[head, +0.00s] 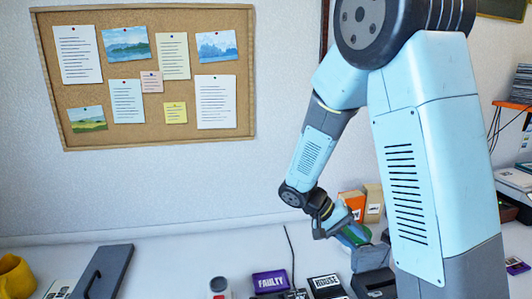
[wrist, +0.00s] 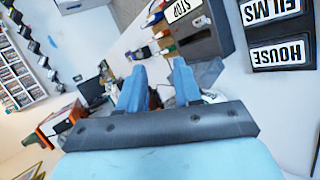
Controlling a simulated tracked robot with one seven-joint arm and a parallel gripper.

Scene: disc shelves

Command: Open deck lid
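A dark grey box-shaped device (wrist: 205,42), which looks like the deck, is at the top of the wrist view with a white STOP label and several coloured parts along its left side. I cannot make out its lid clearly or whether it is open. A dark boxy thing (head: 371,258) beside my arm in the head view may be the same device, partly hidden. My gripper (wrist: 158,82) is open, with two blue fingers apart and no object seen held between them. In the head view my gripper (head: 338,220) is above the back of the desk, partly hidden.
Black holders labelled HOUSE (wrist: 280,57) and FILMS (wrist: 272,12) are at the wrist view's right. A purple FAULTY holder (head: 270,281) is at the head view's front. Orange and tan boxes (head: 373,203) stand by the wall.

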